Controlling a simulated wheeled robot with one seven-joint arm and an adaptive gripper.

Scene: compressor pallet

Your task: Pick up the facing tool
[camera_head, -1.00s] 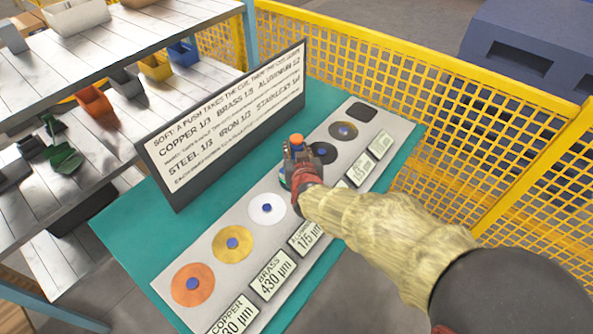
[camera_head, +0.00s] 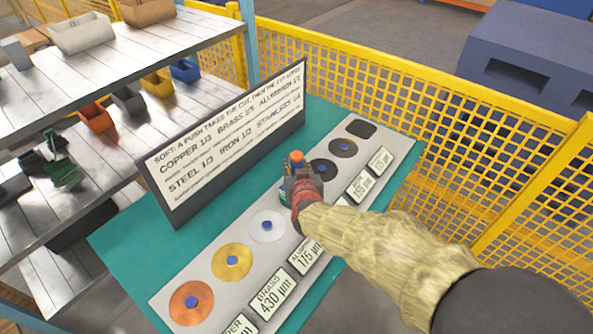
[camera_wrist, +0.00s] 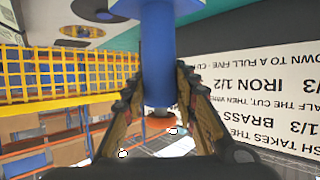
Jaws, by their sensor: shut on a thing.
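The facing tool (camera_head: 297,157) is a small upright blue cylinder with an orange cap. It stands over the disc row on the grey plate (camera_head: 211,288), between the silver disc (camera_head: 267,226) and a dark disc (camera_head: 322,169). My gripper (camera_head: 298,175) is shut on it from the near right side. In the wrist view the tool's blue shaft (camera_wrist: 158,60) runs between both fingers, with its orange end beyond them. The tool's lower end is mostly hidden by my gripper, and I cannot tell whether it touches the plate.
A sign board (camera_head: 225,143) stands upright behind the plate on the teal table top (camera_head: 131,248). Other discs, copper (camera_head: 191,315) and brass (camera_head: 231,275), lie along the plate with label cards. A yellow mesh fence (camera_head: 430,125) is behind. Shelves with bins (camera_head: 97,118) stand left.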

